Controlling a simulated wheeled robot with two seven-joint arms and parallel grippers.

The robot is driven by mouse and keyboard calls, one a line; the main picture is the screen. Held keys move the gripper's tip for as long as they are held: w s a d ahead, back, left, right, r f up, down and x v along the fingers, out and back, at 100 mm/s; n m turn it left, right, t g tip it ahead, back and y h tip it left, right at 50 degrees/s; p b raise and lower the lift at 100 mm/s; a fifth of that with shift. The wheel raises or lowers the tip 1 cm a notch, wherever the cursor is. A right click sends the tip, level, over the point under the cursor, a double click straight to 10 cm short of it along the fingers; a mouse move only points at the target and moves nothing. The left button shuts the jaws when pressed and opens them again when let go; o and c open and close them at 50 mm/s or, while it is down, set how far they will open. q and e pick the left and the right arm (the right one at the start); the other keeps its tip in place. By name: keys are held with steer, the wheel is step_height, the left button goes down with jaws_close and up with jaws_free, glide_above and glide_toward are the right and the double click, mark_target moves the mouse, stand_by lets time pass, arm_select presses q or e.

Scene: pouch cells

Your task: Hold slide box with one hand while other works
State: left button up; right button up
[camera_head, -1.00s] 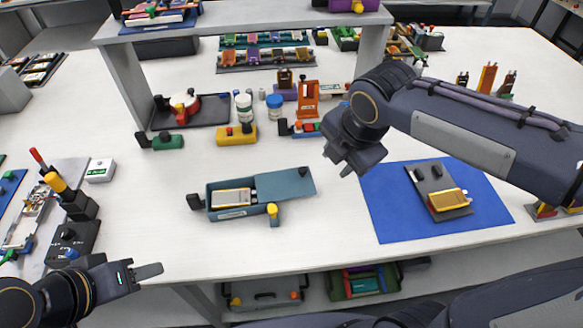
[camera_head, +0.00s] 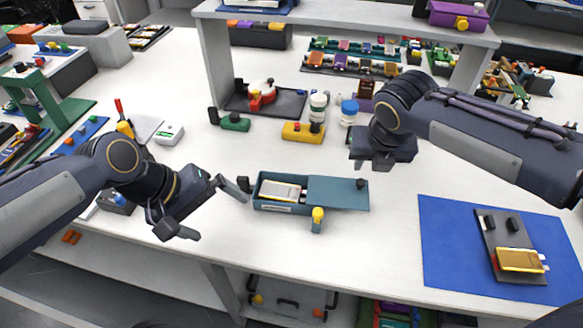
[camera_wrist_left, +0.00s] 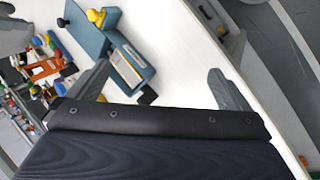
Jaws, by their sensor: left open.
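The teal slide box (camera_head: 282,207) stands on the white table, its lid (camera_head: 338,190) slid to the right. A silver pouch cell (camera_head: 280,190) lies in the uncovered left part. A yellow knob (camera_head: 318,214) is at its front and a black knob (camera_head: 243,184) at its left end. My left gripper (camera_head: 207,212) is open and empty, just left of the box, one finger close to the black knob; I cannot tell if they touch. The left wrist view shows the box (camera_wrist_left: 142,70) beyond my open fingers (camera_wrist_left: 160,72). My right gripper (camera_head: 375,162) hangs behind the lid, its fingers unclear.
A blue mat (camera_head: 445,255) at the right bears a dark plate (camera_head: 492,240) with a gold pouch cell (camera_head: 520,261). Bottles (camera_head: 318,105) and a yellow block (camera_head: 301,132) stand behind the box. The table in front of the box is clear.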

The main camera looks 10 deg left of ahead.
arm_select(q)
steer(key=w+d+f+n+g+y, duration=0.2)
steer(key=w+d+n+g, duration=0.15)
steer(key=w+n, duration=0.45)
steer(key=n+y, duration=0.3)
glide_above(289, 192)
steer(key=f, duration=0.3)
steer(key=shift+s+a, duration=0.25)
steer(key=shift+a, duration=0.05)
steer(key=shift+w+d+f, duration=0.25)
steer(key=shift+d, duration=0.1)
steer(key=shift+n, duration=0.3)
step_height(289, 192, down, 7)
steer(key=shift+f, duration=0.2)
steer(key=c, duration=0.9)
steer(key=shift+c, duration=0.2)
